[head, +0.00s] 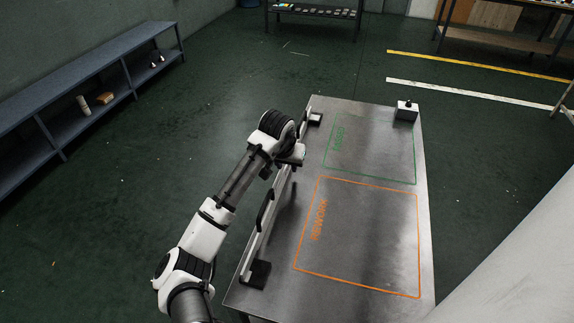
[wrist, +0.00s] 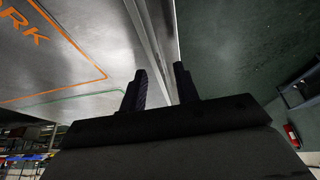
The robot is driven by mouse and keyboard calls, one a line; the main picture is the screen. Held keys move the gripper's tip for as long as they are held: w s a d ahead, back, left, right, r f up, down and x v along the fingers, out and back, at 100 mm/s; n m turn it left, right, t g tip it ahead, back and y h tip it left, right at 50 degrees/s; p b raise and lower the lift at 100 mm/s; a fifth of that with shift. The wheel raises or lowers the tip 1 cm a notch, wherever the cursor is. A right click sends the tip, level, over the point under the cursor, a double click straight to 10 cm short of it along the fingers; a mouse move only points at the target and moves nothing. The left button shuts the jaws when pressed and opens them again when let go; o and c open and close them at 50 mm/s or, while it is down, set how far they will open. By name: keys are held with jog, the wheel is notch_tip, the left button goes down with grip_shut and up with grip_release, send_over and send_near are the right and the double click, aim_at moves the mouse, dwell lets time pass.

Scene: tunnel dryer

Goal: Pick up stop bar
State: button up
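The stop bar (head: 259,238) is a long pale metal bar along the left edge of the steel table (head: 365,240), with a black handle (head: 266,205) on it. Its ends sit at black blocks, one near (head: 259,274) and one far (head: 315,118). My gripper (head: 294,155) is over the bar's middle to far part, and my arm hides some of the bar. In the wrist view my gripper (wrist: 160,70) is open, and the bar (wrist: 152,40) runs between its two dark fingers in the picture. I cannot tell how far the fingertips are from it.
The tabletop has an orange outlined area and a green one (head: 372,182), both empty. A blue-grey shelf (head: 95,80) is at left, with open floor between.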

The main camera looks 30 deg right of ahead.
jog(key=shift+w+d+f, duration=0.15)
jog(key=shift+w+f, duration=0.05)
jog(key=shift+f, duration=0.4)
grip_shut()
jog(key=shift+r, duration=0.2)
